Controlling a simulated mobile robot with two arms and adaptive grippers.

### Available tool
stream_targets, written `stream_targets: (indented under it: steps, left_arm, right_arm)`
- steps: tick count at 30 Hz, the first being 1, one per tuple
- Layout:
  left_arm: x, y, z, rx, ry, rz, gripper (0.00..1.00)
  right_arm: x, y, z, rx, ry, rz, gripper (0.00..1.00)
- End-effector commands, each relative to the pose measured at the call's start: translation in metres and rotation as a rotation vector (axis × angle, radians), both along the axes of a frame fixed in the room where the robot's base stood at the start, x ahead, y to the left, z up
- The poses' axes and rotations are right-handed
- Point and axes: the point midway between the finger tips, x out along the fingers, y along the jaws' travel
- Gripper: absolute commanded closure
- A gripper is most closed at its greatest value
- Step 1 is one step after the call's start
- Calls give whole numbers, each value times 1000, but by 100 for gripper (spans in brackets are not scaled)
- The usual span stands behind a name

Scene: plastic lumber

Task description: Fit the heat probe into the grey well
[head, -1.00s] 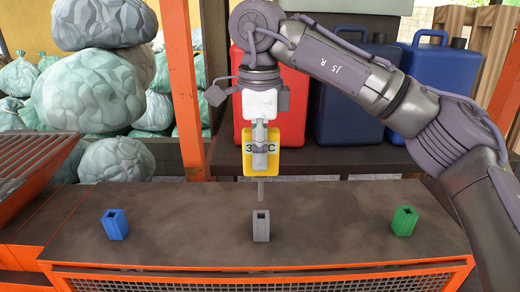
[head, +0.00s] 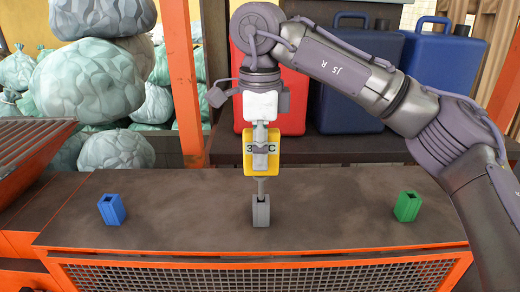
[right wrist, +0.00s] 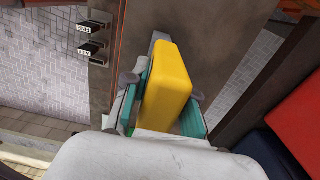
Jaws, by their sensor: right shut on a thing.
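The heat probe (head: 247,162) has a yellow body with a dark display and a thin grey stem pointing down. My right gripper (head: 261,150) is shut on its yellow body, upright above the bench. The grey well (head: 261,212) is a small upright block with a square opening, directly below. The stem's lower end meets the well's opening in the head view; how deep it sits I cannot tell. In the right wrist view the yellow body (right wrist: 168,90) is between teal finger pads and hides most of what is below. My left gripper is not in view.
A blue block (head: 111,209) stands left on the brown bench (head: 180,215), and a green block (head: 407,206) stands right. Red (head: 275,95) and blue canisters (head: 350,85) stand behind. An orange post (head: 187,90) rises at back left.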

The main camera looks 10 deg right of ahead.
Motion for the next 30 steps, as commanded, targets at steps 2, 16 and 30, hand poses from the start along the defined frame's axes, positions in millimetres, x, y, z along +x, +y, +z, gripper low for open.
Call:
stream_targets:
  steps: [2, 16, 30]
  left_arm:
    - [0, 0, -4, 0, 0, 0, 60]
    - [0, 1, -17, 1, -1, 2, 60]
    - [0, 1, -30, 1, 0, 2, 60]
  right_arm:
    - [0, 0, -5, 0, 0, 0, 100]
    - [0, 0, -23, 0, 0, -1, 100]
    - [0, 0, -42, 0, 0, -1, 100]
